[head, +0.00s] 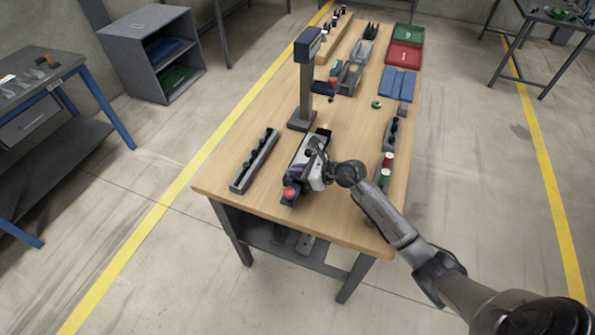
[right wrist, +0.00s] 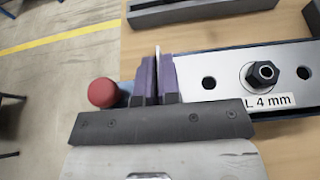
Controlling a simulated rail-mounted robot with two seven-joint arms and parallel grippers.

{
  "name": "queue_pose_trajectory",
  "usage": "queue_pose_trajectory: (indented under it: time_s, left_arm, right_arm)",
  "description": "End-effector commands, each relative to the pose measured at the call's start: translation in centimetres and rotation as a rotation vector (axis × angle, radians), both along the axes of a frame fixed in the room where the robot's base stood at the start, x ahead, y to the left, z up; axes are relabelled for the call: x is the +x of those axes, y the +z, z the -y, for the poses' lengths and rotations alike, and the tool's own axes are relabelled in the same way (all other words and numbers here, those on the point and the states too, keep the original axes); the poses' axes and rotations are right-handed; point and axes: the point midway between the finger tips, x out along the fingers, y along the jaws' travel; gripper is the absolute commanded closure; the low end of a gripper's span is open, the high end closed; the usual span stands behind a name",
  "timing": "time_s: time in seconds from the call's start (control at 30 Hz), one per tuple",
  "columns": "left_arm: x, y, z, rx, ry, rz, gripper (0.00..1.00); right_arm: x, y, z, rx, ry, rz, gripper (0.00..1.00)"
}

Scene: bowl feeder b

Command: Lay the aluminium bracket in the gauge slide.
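The gauge slide (head: 292,201) is a dark fixture with a red knob near the front of the wooden table. The right wrist view shows its pale metal plate (right wrist: 225,72), with a hex nut and an "L 4 mm" label. My right gripper (head: 299,170) is low over the slide, at the end by the knob. In the right wrist view, its purple fingers (right wrist: 157,80) are close together around a thin silvery edge, which looks like the aluminium bracket (right wrist: 157,56). Most of the bracket is hidden, and I cannot tell whether it touches the slide. My left gripper is out of view.
A grey post with a display (head: 307,85) stands just behind the slide. A long dark rack (head: 254,162) lies to its left; another with red and green pieces (head: 386,165) lies to its right. Red (head: 404,55) and blue trays (head: 398,83) are farther back.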

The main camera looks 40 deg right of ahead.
Motion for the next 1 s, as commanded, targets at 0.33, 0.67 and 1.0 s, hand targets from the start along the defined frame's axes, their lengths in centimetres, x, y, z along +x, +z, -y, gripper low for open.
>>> queue_pose_trajectory:
  time_s: [0.33, 0.67, 1.0]
  left_arm:
    - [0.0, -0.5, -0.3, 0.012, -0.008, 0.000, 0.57]
    - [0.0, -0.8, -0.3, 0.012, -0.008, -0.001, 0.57]
    - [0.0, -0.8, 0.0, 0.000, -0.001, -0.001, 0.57]
  right_arm:
    - [0.0, -0.6, 0.1, -0.002, 0.000, 0.001, 1.00]
    - [0.0, -1.1, 0.0, 0.000, 0.000, 0.001, 1.00]
    - [0.0, -1.2, 0.0, 0.000, 0.000, 0.000, 0.70]
